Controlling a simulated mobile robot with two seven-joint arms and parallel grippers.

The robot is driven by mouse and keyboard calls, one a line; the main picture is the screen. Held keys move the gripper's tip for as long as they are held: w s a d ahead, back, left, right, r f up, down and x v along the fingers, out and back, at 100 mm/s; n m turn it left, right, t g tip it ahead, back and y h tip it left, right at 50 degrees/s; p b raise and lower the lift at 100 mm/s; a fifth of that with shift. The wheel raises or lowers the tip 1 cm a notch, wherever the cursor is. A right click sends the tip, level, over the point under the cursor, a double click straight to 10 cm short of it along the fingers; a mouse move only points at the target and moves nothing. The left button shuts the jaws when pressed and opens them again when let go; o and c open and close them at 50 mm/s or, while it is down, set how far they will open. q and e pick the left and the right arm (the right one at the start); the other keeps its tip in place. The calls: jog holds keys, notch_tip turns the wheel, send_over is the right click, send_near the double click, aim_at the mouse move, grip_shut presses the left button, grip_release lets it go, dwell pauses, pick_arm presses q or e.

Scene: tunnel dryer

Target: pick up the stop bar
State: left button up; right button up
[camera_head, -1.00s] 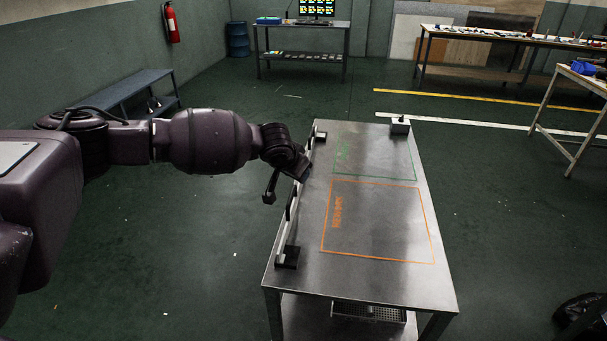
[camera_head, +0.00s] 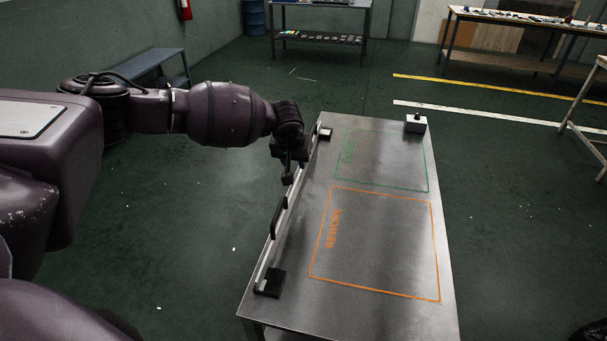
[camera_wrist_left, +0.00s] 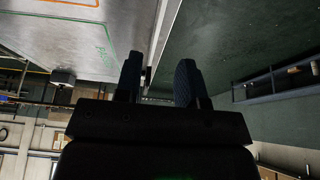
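The stop bar (camera_head: 265,262) is a thin light metal bar with a black handle (camera_head: 277,218). It runs along the left edge of the steel table, with a black block (camera_head: 271,284) at its near end and another (camera_head: 325,134) at its far end. My left gripper (camera_head: 287,178) points down at the bar's far half, beyond the handle. In the left wrist view its two dark fingers (camera_wrist_left: 158,80) stand apart, with the table edge showing between them. Whether they touch the bar is unclear. My right gripper is not in view.
The steel table (camera_head: 385,310) has a green outlined area (camera_head: 383,160) and an orange outlined area marked REWORK (camera_head: 375,245), both empty. A small grey box (camera_head: 416,124) stands at the far right corner. A low bench (camera_head: 150,75) stands behind my left arm.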

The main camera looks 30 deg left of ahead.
aim_at(299, 175)
pick_arm(q)
jog(key=x, duration=0.2)
jog(key=b+x, duration=0.1)
jog(key=x, duration=0.1)
jog(key=shift+s+f, duration=0.2)
jog(key=shift+w+f, duration=0.2)
jog(key=shift+f, duration=0.15)
jog(key=shift+w+f+b, duration=0.1)
jog(key=shift+f+b, duration=0.05)
jog(key=shift+b, duration=0.15)
jog(key=shift+w+f, duration=0.15)
jog(key=shift+f, duration=0.2)
jog(key=b+x, duration=0.1)
jog(key=x, duration=0.2)
jog(key=shift+w+f+b, duration=0.15)
jog(key=shift+f+b, duration=0.15)
jog(key=shift+b, duration=0.05)
jog(key=shift+w+f, duration=0.1)
jog(key=shift+f, duration=0.1)
jog(key=shift+r, duration=0.1)
jog(key=c, duration=0.6)
grip_shut()
jog(key=shift+w, duration=0.1)
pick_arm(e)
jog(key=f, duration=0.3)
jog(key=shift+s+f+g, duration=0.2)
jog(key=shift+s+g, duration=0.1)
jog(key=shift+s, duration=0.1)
